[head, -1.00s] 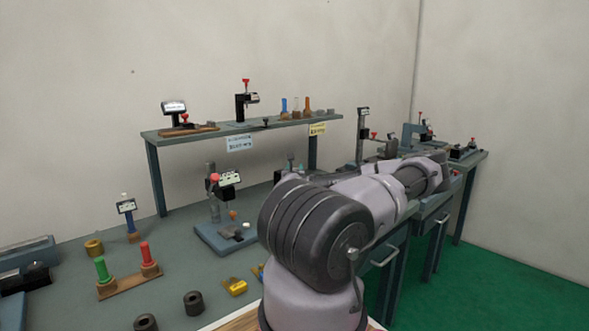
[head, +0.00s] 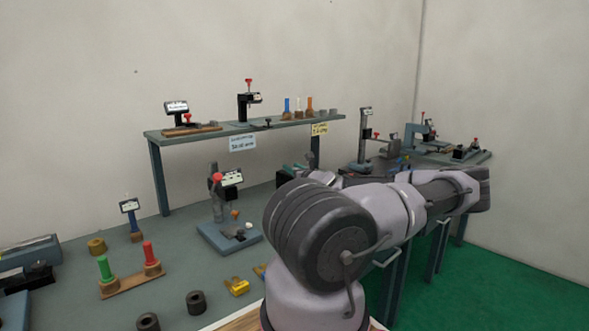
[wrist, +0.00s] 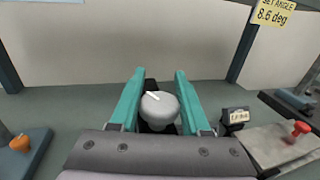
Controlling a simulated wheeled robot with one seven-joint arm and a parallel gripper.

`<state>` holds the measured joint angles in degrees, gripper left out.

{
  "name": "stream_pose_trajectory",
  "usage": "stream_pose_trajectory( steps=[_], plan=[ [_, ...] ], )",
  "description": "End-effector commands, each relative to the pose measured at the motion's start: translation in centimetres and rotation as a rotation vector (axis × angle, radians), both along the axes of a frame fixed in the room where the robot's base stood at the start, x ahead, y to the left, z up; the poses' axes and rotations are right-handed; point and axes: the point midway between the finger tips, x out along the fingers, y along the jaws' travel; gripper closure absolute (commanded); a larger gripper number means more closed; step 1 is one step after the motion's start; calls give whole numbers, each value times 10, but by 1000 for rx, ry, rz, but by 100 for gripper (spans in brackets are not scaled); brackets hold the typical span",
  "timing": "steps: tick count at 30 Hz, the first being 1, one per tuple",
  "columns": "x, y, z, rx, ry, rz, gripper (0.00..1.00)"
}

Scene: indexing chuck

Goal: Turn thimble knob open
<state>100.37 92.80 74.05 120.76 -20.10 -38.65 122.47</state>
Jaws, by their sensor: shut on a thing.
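In the wrist view a rounded grey knob (wrist: 160,108) with a white pointer line on its top sits between the two teal fingers of my gripper (wrist: 160,80). My gripper is shut on the knob, one finger on each side. The white line points to the upper left. A black part shows behind and below the knob; the rest of its mount is hidden by the knob and my gripper.
A yellow sign (wrist: 273,12) reads "SET ANGLE 8.6 deg". A small display (wrist: 236,115) and a red-knobbed device (wrist: 299,130) stand to the right, an orange knob (wrist: 19,143) to the left. In the head view a raised shelf (head: 215,132) and several fixtures crowd the bench.

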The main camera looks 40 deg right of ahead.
Motion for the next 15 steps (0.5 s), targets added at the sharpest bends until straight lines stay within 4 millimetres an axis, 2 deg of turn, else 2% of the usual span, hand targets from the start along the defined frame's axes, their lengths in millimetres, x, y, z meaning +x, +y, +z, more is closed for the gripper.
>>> stream_pose_trajectory(
  steps=[15],
  plan=[
    [0, 10, -1, 5, 1, 467, 100]
  ],
)
